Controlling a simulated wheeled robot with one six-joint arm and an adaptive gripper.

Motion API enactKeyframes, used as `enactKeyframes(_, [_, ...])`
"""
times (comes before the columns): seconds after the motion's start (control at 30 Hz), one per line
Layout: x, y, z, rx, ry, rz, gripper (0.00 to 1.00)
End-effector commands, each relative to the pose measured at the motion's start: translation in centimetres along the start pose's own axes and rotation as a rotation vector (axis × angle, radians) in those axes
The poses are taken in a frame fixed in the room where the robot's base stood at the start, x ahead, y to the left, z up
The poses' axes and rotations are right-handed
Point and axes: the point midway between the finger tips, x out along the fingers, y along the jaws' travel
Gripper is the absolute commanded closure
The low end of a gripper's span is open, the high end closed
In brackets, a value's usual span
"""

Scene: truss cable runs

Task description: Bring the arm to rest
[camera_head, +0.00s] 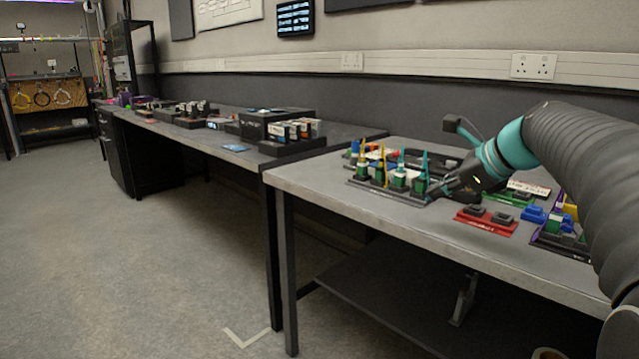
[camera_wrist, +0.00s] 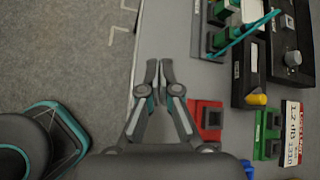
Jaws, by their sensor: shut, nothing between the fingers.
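My gripper (camera_wrist: 158,78) is shut and empty in the wrist view, its two dark fingers meeting at the tips. It is over the front edge of the grey table (camera_wrist: 178,20), beside the red base plate with dark blocks. In the head view my gripper (camera_head: 432,194) is low over the near table (camera_head: 330,185), just right of a rack (camera_head: 395,193) of green and teal-tipped pieces. My arm comes in from the right, bent down toward the table. The fingertips are hard to make out in the head view.
A red plate (camera_head: 486,220) with dark blocks lies close to my gripper, with blue pieces (camera_head: 534,214) to its right. A green plate (camera_wrist: 268,135) and a white label card (camera_wrist: 291,120) lie nearby. A longer bench (camera_head: 235,135) runs along the wall. The floor at left is clear.

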Motion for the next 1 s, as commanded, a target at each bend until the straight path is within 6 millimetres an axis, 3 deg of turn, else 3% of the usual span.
enactKeyframes(0.27, [-0.1,10.3,-1.4,-0.535,0.148,0.082,1.0])
enactKeyframes(0.47, [-0.7,19.1,-4.9,-1.074,0.256,0.199,1.0])
enactKeyframes(0.6, [-1.2,24.6,-8.3,-1.459,0.31,0.303,1.0])
enactKeyframes(0.8, [-1.6,30.1,-12.9,-1.915,0.35,0.445,1.0])
enactKeyframes(1.0, [-1.6,32.2,-15.0,-2.125,0.359,0.518,1.0])
